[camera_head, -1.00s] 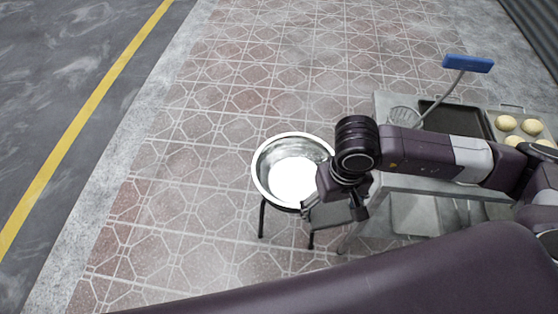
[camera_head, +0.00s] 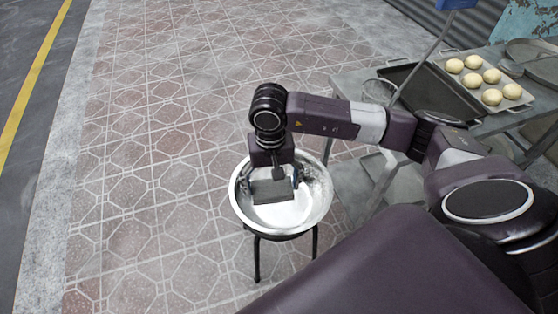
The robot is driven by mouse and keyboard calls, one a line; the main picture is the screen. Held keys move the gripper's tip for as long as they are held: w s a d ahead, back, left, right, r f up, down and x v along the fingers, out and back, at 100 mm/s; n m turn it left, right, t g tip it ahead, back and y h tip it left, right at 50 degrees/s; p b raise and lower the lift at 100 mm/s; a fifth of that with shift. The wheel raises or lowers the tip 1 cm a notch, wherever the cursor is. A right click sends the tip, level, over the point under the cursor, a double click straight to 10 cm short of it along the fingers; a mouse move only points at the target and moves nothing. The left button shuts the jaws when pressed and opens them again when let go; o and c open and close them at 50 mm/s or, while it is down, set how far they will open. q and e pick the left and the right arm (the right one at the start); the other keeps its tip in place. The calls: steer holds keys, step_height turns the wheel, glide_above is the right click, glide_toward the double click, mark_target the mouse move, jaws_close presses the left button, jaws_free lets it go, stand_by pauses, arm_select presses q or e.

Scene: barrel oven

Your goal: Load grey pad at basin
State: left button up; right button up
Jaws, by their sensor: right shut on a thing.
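The basin (camera_head: 318,205) is a round, shiny metal bowl on a dark-legged stand, standing on the tiled floor in the middle of the view. My right gripper (camera_head: 277,172) points down over the basin and is shut on the grey pad (camera_head: 272,191). The pad is a flat, dark grey block. It is seen against the inside of the basin; I cannot tell whether it touches the bottom. My left gripper is not in view.
A blue-headed tool (camera_head: 455,4) rises from the table. The tiled floor (camera_head: 150,160) to the left is clear.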

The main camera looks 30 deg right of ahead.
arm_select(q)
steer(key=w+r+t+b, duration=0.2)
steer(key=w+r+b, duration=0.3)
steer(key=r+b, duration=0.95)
arm_select(e)
steer(key=w+d+f+m+b, duration=0.1)
steer(key=w+d+f+m, duration=0.1)
steer(key=f, duration=0.4)
steer(key=w+d+f+m+b, duration=0.2)
steer(key=w+d+f, duration=0.1)
steer(key=f, duration=0.4)
steer(key=w+d+f+m+b, duration=0.2)
steer(key=w+d+f, duration=0.1)
steer(key=f, duration=0.3)
steer(key=shift+d+f+m, duration=0.2)
steer(key=shift+f+m, duration=0.2)
step_height(320, 180, down, 2)
steer(key=shift+f+b, duration=0.2)
steer(key=shift+b, duration=0.65)
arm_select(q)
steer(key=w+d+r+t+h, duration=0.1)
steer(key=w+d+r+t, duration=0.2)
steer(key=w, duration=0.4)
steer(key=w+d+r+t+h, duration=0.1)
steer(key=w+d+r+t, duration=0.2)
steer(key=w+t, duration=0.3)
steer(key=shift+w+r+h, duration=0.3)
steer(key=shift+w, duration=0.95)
arm_select(e)
steer(key=shift+f, duration=0.2)
